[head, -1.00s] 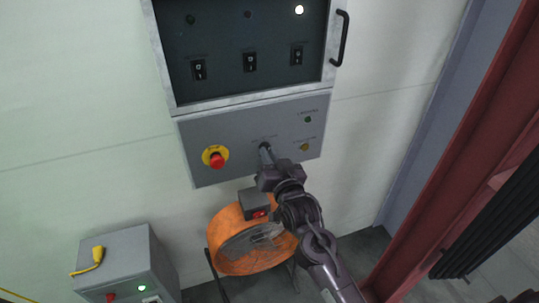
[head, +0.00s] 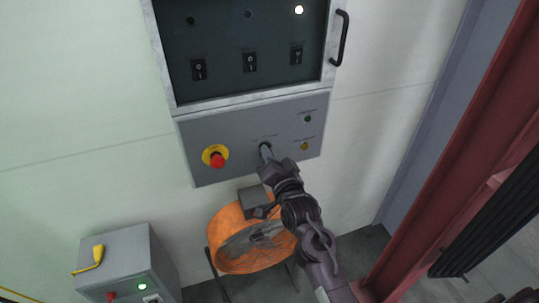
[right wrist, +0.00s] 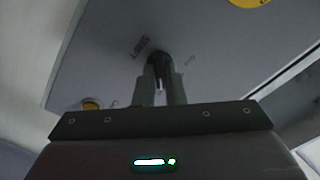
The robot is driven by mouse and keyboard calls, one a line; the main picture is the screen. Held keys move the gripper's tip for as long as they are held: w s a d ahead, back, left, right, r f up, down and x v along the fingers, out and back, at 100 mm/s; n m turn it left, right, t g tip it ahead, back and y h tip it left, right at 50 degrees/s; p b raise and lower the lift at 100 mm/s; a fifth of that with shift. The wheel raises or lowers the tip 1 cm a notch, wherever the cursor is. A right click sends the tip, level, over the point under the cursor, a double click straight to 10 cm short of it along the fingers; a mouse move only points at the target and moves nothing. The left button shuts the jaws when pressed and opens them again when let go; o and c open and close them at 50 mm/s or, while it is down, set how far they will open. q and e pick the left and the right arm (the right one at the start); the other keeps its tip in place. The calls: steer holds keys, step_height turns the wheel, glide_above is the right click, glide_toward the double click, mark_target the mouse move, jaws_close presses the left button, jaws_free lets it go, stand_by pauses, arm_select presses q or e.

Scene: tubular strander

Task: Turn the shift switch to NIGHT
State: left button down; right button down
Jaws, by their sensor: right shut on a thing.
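The shift switch (head: 265,146) is a small dark knob on the grey lower control panel (head: 205,135), between the red emergency stop and two small lamps. My right gripper (head: 266,153) reaches it from below, with its fingers shut on the knob. In the right wrist view the two fingers (right wrist: 159,85) stand on either side of the dark knob (right wrist: 158,66). My left gripper is not in view.
A red emergency stop (head: 217,160) on a yellow ring is left of the switch. Green (head: 307,119) and amber (head: 304,146) lamps are to its right. Above is a black panel with rocker switches (head: 250,62). An orange fan (head: 228,225) stands below, behind my arm.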

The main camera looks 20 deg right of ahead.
steer(key=c, duration=1.5)
jaws_free()
steer(key=s+b, duration=0.2)
steer(key=s, duration=0.5)
steer(key=shift+s+b, duration=0.4)
steer(key=shift+d, duration=0.1)
